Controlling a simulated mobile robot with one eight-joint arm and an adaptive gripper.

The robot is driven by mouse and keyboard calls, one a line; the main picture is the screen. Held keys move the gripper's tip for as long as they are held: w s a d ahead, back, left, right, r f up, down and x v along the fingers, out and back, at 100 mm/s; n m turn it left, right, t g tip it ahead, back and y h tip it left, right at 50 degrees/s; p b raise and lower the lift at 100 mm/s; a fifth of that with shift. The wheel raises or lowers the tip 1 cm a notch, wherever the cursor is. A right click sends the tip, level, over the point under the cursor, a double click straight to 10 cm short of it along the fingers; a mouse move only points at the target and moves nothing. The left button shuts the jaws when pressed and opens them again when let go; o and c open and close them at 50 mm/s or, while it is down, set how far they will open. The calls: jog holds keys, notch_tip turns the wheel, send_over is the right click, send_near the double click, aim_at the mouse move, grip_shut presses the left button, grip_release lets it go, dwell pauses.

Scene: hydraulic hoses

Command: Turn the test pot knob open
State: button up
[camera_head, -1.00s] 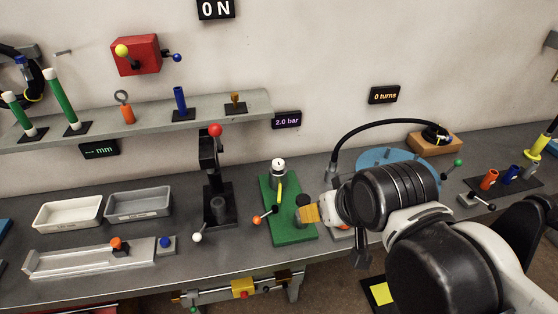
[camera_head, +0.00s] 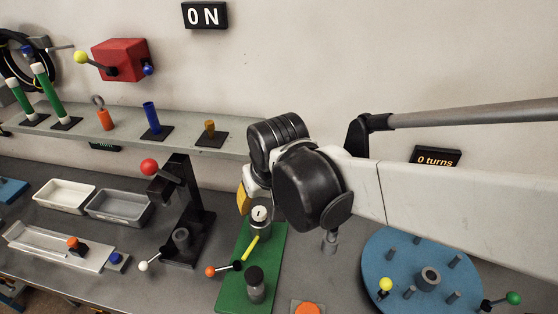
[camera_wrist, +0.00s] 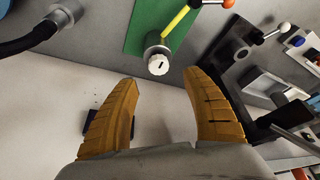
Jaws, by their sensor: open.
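The test pot on the green plate (camera_head: 232,277) has a white round knob (camera_head: 261,214) with a dark mark on top. In the wrist view the knob (camera_wrist: 158,63) sits just beyond and between my fingertips, apart from both. A yellow lever (camera_head: 250,248) and an orange-tipped handle (camera_head: 211,271) are beside it. My gripper (camera_wrist: 160,78) is open and empty, its two yellow fingers spread. In the head view my gripper (camera_head: 244,197) is beside the knob at its upper left, partly hidden by my wrist.
A black press with a red ball handle (camera_head: 149,167) stands left of the plate. A dark-capped cylinder (camera_head: 255,283) stands at the plate's front. A blue disc (camera_head: 380,245) with pegs is at the right. The shelf (camera_head: 80,142) runs behind. A sign reads "0 turns" (camera_head: 437,157).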

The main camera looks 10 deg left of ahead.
aim_at(259, 211)
jog(key=b+x, duration=0.2)
jog(key=x, duration=0.5)
jog(key=shift+w+f+b, duration=0.15)
jog(key=shift+f+b, duration=0.15)
jog(key=shift+b, duration=0.1)
jog(key=c, duration=1.2)
